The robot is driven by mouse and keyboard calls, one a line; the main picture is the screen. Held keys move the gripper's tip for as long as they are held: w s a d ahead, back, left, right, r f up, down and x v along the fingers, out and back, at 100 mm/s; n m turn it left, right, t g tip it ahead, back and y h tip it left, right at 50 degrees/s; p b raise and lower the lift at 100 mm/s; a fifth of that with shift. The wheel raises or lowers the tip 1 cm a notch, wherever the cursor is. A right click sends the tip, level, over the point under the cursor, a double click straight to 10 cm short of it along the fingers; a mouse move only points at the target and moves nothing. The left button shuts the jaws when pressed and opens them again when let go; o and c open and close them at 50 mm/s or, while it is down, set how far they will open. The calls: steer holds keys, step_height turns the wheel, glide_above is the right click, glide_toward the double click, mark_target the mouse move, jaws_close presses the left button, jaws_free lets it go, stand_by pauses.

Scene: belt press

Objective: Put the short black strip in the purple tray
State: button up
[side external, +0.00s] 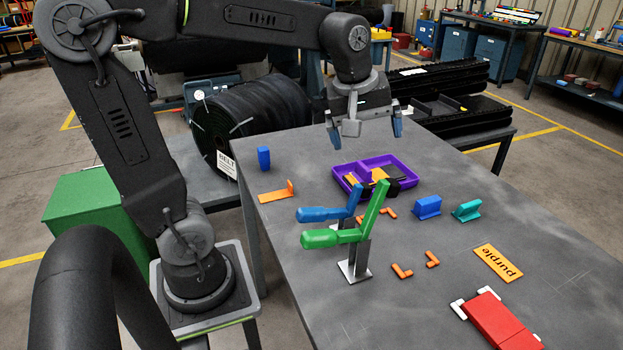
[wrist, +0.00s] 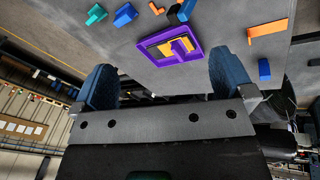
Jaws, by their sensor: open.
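The purple tray (side external: 340,180) sits on the grey table, below my gripper in the side view; it also shows in the wrist view (wrist: 195,53). It has a purple divider and holds yellow-orange pieces (side external: 379,174). Dark pieces (side external: 393,187) show at its front right, partly behind the green lever; I cannot tell whether one is the short black strip. No separate black strip is clear on the table. My gripper (side external: 364,138) is open and empty above the table, beyond the tray; its blue fingers (wrist: 163,82) are wide apart in the wrist view.
A blue lever (side external: 325,214) and a green lever (side external: 335,237) stand in front of the tray. An orange bracket (side external: 277,195) lies left.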

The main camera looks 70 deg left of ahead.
steer(key=s+d+f+m, duration=0.1)
steer(key=s+d+m, duration=0.1)
steer(key=s+m, duration=0.2)
steer(key=s+d+f+m+t, duration=0.1)
steer(key=s+m, duration=0.3)
steer(key=s+d+f+m+t, duration=0.1)
steer(key=s+d+m, duration=0.1)
steer(key=s+m, duration=0.2)
steer(key=shift+s+d+f+m+h, duration=0.3)
steer(key=shift+f+m, duration=0.05)
steer(key=shift+m, duration=0.25)
